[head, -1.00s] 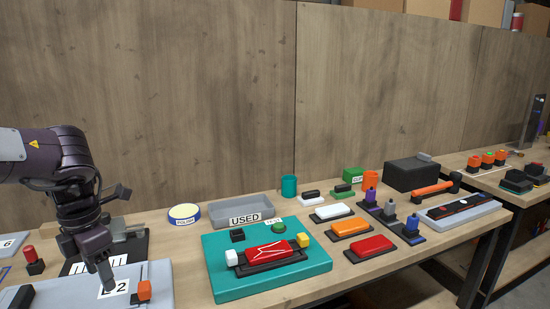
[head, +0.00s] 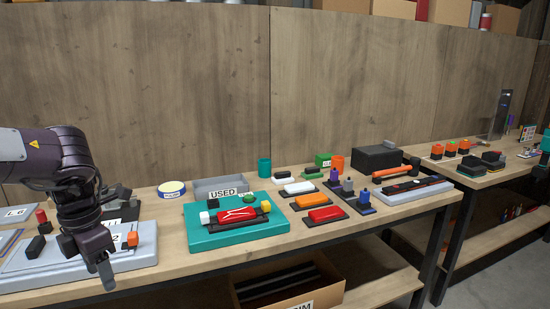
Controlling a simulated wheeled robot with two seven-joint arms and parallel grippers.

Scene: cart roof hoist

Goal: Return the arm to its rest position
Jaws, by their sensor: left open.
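My left arm comes in from the left, and its left gripper (head: 92,270) hangs down over the front of the grey panel at the left end of the bench. The gripper is open and I see nothing held in it. The grey panel (head: 35,277) carries a label and an orange block (head: 132,239), just right of the gripper. The gripper hides part of the panel and its label. My right arm and gripper do not show.
A teal board (head: 205,236) with a red part (head: 240,214) lies right of the gripper. White, orange and red blocks stand further right. A cardboard box (head: 320,295) sits below the bench. A wooden wall (head: 150,90) closes the back.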

